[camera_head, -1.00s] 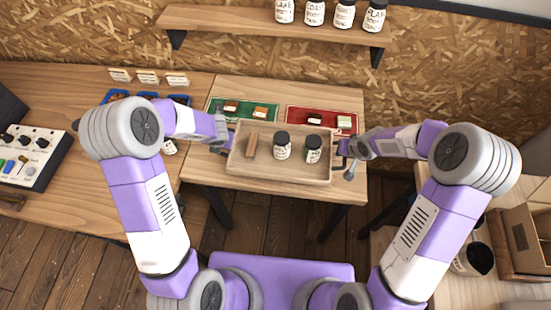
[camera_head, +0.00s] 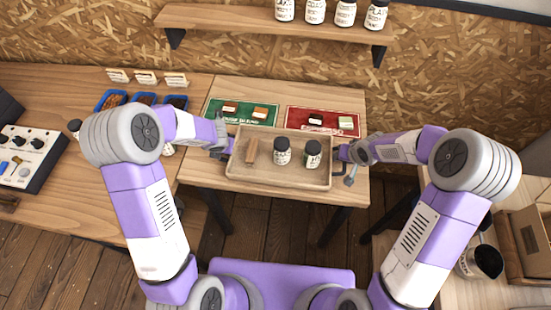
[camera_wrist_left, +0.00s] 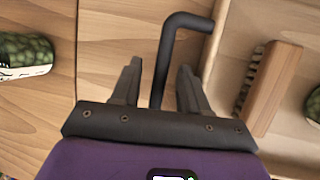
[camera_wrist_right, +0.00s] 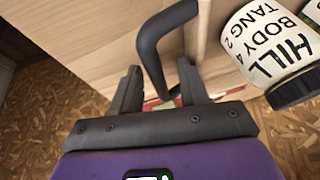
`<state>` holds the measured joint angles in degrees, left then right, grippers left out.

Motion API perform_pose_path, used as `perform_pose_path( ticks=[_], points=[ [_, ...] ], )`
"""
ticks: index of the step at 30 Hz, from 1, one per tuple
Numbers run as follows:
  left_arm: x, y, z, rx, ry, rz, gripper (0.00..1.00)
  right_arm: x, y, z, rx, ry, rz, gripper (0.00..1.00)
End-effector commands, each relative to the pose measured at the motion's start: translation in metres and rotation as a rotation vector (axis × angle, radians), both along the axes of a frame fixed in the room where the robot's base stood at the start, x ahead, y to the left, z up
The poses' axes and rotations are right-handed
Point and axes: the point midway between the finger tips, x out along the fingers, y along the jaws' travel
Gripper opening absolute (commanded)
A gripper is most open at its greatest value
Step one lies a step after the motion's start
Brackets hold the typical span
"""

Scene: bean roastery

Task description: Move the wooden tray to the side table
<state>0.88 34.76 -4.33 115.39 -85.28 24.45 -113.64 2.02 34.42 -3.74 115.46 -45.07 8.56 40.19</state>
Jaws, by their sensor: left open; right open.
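The wooden tray (camera_head: 270,174) is at the front of the small middle table (camera_head: 228,198), holding a wooden brush (camera_head: 251,152) and two dark-lidded jars (camera_head: 282,152) (camera_head: 313,154). My left gripper (camera_head: 224,146) is at its left end. In the left wrist view the black left handle (camera_wrist_left: 168,62) stands between the open fingers (camera_wrist_left: 158,85). My right gripper (camera_head: 345,156) is at its right end. In the right wrist view the black right handle (camera_wrist_right: 152,50) passes between the open fingers (camera_wrist_right: 160,88). Whether the fingers touch the handles, I cannot tell.
A green mat (camera_head: 243,120) and a red mat (camera_head: 290,115) with small items lie behind the tray. A longer bench (camera_head: 60,85) with blue trays (camera_head: 110,101) adjoins on the left. A wooden counter with a dark jug (camera_head: 484,262) is at the lower right.

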Motion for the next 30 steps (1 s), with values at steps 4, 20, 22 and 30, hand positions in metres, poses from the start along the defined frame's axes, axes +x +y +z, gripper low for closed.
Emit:
perform_pose_path(
  ticks=[4, 20, 22, 30],
  points=[
    [-0.001, -0.001, 0.002, 0.0, -0.001, 0.0, 0.44, 0.0, 0.0, 0.0, 0.0, 0.0, 0.0, 0.44],
    [-0.036, -0.017, 0.086, -0.001, -0.005, 0.0, 0.44, 0.0, 0.0, 0.0, 0.0, 0.0, 0.0, 0.44],
    [-0.04, -0.018, 0.095, 0.0, -0.003, 0.001, 0.44, 0.0, 0.0, 0.0, 0.0, 0.0, 0.0, 0.44],
    [-0.047, -0.022, 0.109, 0.0, 0.0, -0.001, 0.44, -0.002, -0.001, 0.005, 0.001, -0.001, -0.002, 0.44]
  ],
)
